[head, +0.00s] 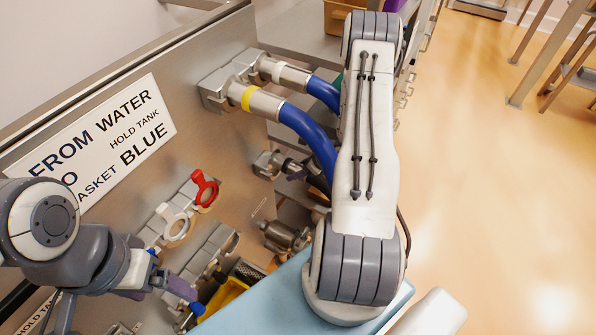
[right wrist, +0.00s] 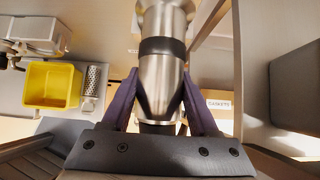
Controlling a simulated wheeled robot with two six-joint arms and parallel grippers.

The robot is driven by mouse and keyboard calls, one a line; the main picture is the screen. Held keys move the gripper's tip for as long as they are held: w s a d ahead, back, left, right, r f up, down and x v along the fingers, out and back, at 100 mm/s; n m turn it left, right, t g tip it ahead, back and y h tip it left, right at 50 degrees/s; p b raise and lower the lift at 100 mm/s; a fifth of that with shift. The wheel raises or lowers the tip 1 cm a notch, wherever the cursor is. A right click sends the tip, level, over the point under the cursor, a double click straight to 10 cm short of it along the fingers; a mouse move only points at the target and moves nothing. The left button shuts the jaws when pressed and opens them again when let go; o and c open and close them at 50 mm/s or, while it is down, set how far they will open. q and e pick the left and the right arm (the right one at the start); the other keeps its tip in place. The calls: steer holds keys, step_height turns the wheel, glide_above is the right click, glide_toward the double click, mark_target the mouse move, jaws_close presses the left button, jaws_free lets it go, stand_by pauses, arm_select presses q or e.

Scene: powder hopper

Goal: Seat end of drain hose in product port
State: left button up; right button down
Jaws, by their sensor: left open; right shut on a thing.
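In the right wrist view, my right gripper (right wrist: 160,88) has its purple fingers shut on a steel hose end (right wrist: 158,95) with a black band. Above the band, the steel widens into a flared collar (right wrist: 168,14). I cannot tell whether that collar belongs to the hose end or to a port, or whether the two touch. My left gripper (head: 168,292) is open at the lower left, near the panel's lower fittings. No port is readably marked as the product port.
Two blue hoses with a yellow-banded end (head: 257,102) and a white-banded end (head: 284,74) are on upper panel fittings. Red (head: 205,190) and white (head: 175,225) ring handles stick out below. A yellow bin (right wrist: 52,84) sits beside a perforated cylinder (right wrist: 92,80).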

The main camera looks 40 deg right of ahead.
steer(key=shift+w+r, duration=0.1)
steer(key=shift+r, duration=0.65)
steer(key=shift+s+d+f, duration=0.1)
steer(key=shift+s+d, duration=0.35)
steer(key=shift+s, duration=0.4)
steer(key=s+d, duration=0.2)
steer(key=s, duration=0.4)
steer(key=shift+s+d+b, duration=0.3)
steer(key=shift+s, duration=0.05)
